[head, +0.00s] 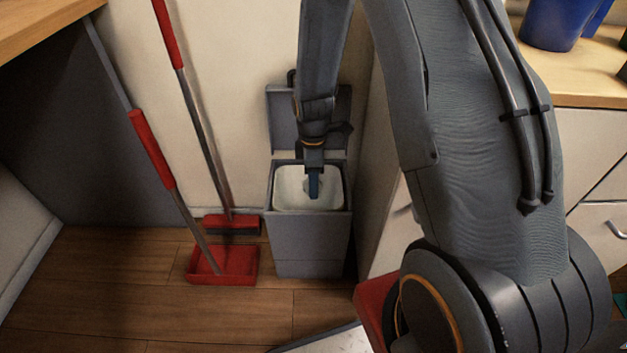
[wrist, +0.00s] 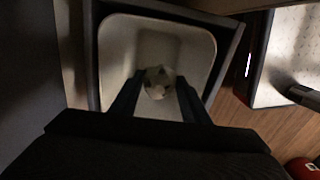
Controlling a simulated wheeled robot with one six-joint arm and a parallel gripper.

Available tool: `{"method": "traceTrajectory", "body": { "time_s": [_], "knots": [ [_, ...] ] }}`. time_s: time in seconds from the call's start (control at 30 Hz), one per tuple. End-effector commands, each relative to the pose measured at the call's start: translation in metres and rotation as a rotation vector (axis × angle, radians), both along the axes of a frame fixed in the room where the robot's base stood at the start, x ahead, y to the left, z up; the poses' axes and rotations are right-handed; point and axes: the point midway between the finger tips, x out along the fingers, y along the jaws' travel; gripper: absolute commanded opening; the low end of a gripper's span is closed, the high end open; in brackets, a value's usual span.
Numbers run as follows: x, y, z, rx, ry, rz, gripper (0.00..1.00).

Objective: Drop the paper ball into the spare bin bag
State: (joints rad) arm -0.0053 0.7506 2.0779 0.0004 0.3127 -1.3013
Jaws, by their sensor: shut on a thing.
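The paper ball (wrist: 159,82) is a small pale crumpled lump between my gripper's fingertips in the wrist view. My gripper (head: 314,190) points down into the mouth of a grey bin (head: 311,240) with its lid raised. In the wrist view my gripper (wrist: 157,92) is shut on the ball. The bin is lined with a white bag (head: 331,198), whose pale inside (wrist: 120,45) surrounds the ball in the wrist view. In the head view the ball is mostly hidden by the fingers. I cannot tell whether this bag is the spare one.
A red dustpan (head: 223,264) and a red brush (head: 231,224) with long handles stand left of the bin. A cabinet (head: 382,220) stands close on its right. A blue container (head: 553,22) is on the counter at upper right. Wooden floor (head: 110,275) is clear at front left.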

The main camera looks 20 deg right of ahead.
Motion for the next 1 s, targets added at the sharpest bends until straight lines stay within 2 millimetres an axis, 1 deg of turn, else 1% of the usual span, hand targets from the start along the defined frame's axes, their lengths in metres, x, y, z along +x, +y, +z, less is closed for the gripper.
{"method": "traceTrajectory", "body": {
  "time_s": [0.1, 0.13, 0.23, 0.27, 0.53, 0.63, 1.0],
  "knots": [
    [0.000, 0.000, 0.001, 0.000, 0.000, 0.000, 0.21],
    [0.000, 0.000, 0.001, 0.000, 0.000, 0.000, 0.43],
    [0.000, 0.000, 0.001, 0.000, 0.000, 0.000, 0.60],
    [0.000, 0.000, 0.001, 0.000, 0.000, 0.000, 0.64],
    [0.000, 0.000, 0.001, 0.000, 0.000, 0.000, 0.64],
    [0.000, 0.000, 0.008, 0.000, -0.001, 0.000, 0.64],
    [-0.001, 0.000, 0.064, 0.000, -0.001, 0.000, 0.64]
  ]
}}
